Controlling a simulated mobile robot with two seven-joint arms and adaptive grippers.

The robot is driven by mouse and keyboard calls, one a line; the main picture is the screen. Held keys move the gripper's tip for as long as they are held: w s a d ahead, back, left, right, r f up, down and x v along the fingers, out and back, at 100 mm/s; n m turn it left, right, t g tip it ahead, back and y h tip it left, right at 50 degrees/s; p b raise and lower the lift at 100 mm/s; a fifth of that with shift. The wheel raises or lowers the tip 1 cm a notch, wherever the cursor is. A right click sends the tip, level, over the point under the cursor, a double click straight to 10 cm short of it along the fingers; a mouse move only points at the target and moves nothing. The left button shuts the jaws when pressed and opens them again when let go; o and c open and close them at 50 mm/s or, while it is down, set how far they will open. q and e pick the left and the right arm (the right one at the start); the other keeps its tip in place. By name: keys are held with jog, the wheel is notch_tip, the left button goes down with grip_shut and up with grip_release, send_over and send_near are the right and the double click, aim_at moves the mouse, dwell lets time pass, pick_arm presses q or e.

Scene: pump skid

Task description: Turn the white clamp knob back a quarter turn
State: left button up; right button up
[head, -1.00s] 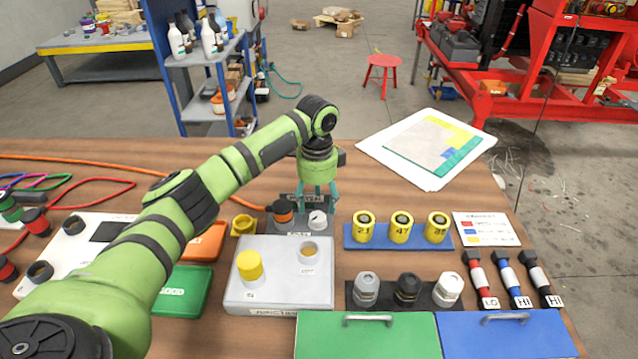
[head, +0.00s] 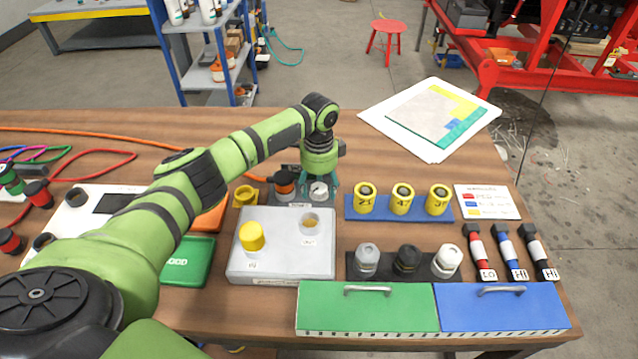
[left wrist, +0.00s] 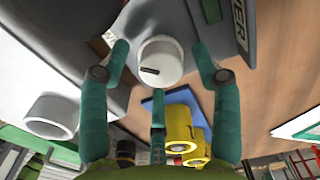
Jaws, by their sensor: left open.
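The white clamp knob (head: 319,191) stands on a small grey block behind the junction box, to the right of an orange-topped knob (head: 284,184). In the left wrist view the white knob (left wrist: 160,62) is round with a short dark mark on its top. My left gripper (head: 318,186) points down over the white knob. Its teal fingers are spread open around the knob, two on either side and one below in the left wrist view (left wrist: 158,75). I cannot tell whether any finger touches it. My right gripper is not in view.
The grey junction box (head: 282,272) with a yellow cap (head: 251,237) stands in front of the knob. A blue tray (head: 399,212) of yellow cylinders is close on the right. An orange hose (head: 100,134) crosses the table behind. Table behind the knob's right is partly clear.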

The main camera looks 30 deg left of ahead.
pick_arm(q)
jog(key=c, duration=1.1)
jog(key=shift+c, duration=0.3)
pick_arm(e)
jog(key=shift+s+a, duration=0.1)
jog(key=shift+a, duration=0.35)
pick_arm(q)
jog(key=shift+r+n+p, duration=0.1)
jog(key=shift+n+p, duration=0.6)
jog(key=shift+p, duration=0.25)
jog(key=shift+s+n+p, duration=0.1)
jog(key=shift+n+p, duration=1.1)
jog(key=n+p, duration=0.2)
jog(key=n, duration=0.1)
jog(key=shift+n+p, duration=0.3)
jog(key=shift+p, duration=0.05)
jog(key=n+p, duration=0.2)
jog(key=n, duration=0.3)
jog(key=shift+p, duration=0.35)
jog(key=n+p, duration=0.1)
jog(key=n, duration=0.4)
jog(key=shift+f, duration=0.2)
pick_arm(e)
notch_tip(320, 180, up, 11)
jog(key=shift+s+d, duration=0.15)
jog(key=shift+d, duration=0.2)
pick_arm(q)
jog(key=shift+n, duration=0.4)
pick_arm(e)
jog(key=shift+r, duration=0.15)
